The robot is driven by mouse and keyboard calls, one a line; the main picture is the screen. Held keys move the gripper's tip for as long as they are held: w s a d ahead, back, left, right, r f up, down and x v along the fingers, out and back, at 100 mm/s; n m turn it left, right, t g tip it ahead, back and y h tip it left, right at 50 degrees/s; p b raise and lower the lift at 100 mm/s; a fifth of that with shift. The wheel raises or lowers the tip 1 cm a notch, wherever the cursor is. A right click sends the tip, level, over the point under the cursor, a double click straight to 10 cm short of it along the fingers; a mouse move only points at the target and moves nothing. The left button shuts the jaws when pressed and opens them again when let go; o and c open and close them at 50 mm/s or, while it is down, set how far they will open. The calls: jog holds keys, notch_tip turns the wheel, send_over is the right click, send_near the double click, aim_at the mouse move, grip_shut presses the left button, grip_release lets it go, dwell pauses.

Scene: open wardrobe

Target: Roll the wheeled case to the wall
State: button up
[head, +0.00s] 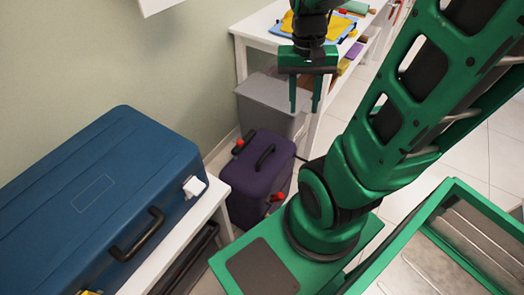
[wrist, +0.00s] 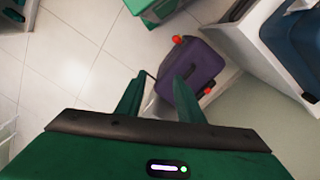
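The purple case (head: 262,182) with red wheels stands on the floor between a white bench and a grey bin. It has a dark handle (head: 264,157) on its upper face. It also shows in the wrist view (wrist: 193,75), beyond my fingertips, and part of it is hidden by my right finger there. My gripper (head: 304,106) is open and empty, pointing down, above and apart from the case; its two fingers also show in the wrist view (wrist: 160,88). The pale green wall (head: 100,55) runs behind the case and bench.
A large blue case (head: 95,190) lies on the white bench (head: 200,222) at left. A grey bin (head: 275,95) stands behind the purple case. A white table (head: 250,28) holds cloths and small items. Open tiled floor (wrist: 75,60) shows in the wrist view.

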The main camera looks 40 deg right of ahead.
jog(key=w+f+m+g, duration=0.1)
jog(key=w+f+m, duration=0.2)
jog(key=w+f, duration=0.7)
jog(key=m, duration=0.3)
send_near(265, 153)
jog(key=f, duration=0.5)
jog(key=s+f, duration=0.1)
jog(key=f, duration=0.2)
jog(key=shift+f, duration=0.1)
grip_shut()
